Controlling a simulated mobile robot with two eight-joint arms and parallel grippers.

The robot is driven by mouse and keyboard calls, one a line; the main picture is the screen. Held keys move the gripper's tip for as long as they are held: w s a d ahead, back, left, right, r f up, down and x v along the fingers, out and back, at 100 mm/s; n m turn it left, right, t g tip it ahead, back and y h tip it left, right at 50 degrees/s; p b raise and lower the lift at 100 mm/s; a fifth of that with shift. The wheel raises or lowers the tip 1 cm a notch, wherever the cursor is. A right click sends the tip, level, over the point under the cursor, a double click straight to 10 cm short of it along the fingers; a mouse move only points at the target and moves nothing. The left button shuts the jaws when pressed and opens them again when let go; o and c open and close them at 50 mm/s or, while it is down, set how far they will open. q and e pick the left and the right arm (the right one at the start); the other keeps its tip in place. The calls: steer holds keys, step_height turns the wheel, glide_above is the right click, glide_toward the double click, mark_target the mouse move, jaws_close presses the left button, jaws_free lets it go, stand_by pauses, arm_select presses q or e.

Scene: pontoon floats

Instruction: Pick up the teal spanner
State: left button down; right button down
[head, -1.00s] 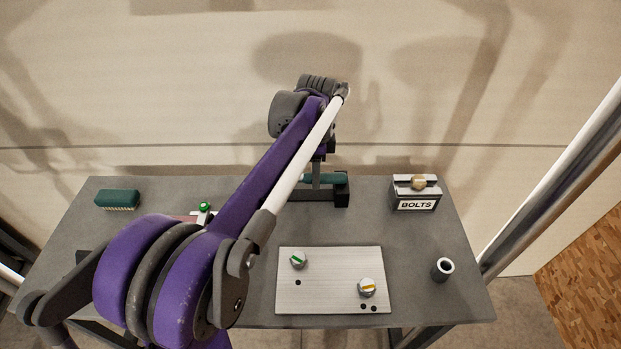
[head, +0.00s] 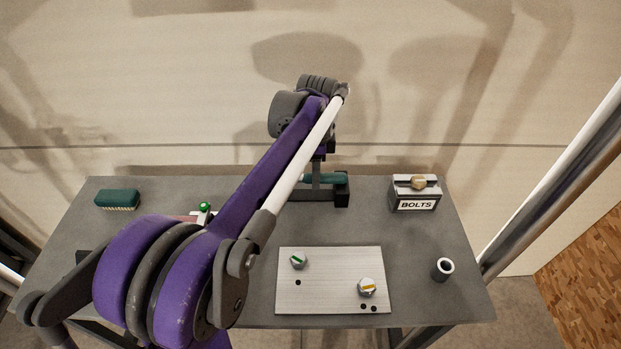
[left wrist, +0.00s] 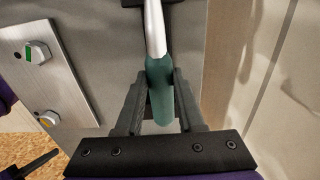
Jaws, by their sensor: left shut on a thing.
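The teal spanner (left wrist: 161,92) has a teal handle and a silver shaft (left wrist: 154,28) running to the top of the left wrist view. My left gripper (left wrist: 160,80) is shut on the teal handle, one finger on each side. In the head view, part of the teal handle (head: 327,179) shows at the table's back edge, and my left arm hides the rest. The left gripper (head: 317,178) is mostly behind its own arm there. I cannot tell whether the spanner touches its dark support.
A dark support (head: 342,190) stands by the spanner on the grey table (head: 420,290). A BOLTS box (head: 415,195) and a dark tube (head: 442,269) are at the right. A metal plate with two knobs (head: 330,290) lies at the front. A green brush (head: 118,199) is back left.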

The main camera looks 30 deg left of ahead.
arm_select(q)
steer(key=shift+r, duration=0.1)
stand_by(0.5)
step_height(320, 180, up, 10)
stand_by(0.4)
steer(key=c, duration=1.1)
jaws_free()
jaws_close()
